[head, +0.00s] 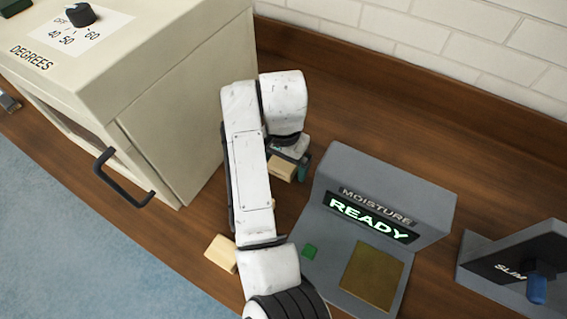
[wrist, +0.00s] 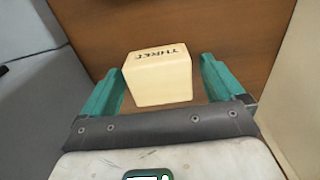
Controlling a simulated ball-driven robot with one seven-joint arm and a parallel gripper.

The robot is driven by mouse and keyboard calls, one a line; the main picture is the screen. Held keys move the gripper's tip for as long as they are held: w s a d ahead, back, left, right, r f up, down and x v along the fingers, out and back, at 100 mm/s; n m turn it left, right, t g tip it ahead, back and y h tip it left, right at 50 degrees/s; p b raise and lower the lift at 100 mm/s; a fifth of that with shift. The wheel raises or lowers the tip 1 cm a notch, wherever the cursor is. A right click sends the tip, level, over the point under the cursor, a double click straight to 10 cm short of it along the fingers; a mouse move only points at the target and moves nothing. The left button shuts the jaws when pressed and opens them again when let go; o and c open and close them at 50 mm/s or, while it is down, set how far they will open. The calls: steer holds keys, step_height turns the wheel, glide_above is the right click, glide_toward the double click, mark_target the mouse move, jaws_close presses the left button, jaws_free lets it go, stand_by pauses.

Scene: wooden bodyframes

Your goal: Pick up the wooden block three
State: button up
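The wooden block three (wrist: 158,82) is a pale block with "THREE" on its top edge, standing on the brown wooden surface in the wrist view. My gripper (wrist: 160,65) is open, with one teal finger on each side of the block. A gap shows between the block and the right finger; the left finger is very close to it, and I cannot tell if it touches. In the head view, a pale block (head: 282,168) shows at my gripper (head: 288,170), partly hidden by my arm.
Another pale block (head: 221,253) lies left of my arm. A cream oven-like box (head: 170,110) with a black handle stands at left. A grey moisture device (head: 385,200) reading "READY" stands close at right, and another grey device (head: 515,262) farther right. A tiled wall (head: 430,40) is behind.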

steer(key=c, duration=1)
steer(key=shift+r, duration=0.2)
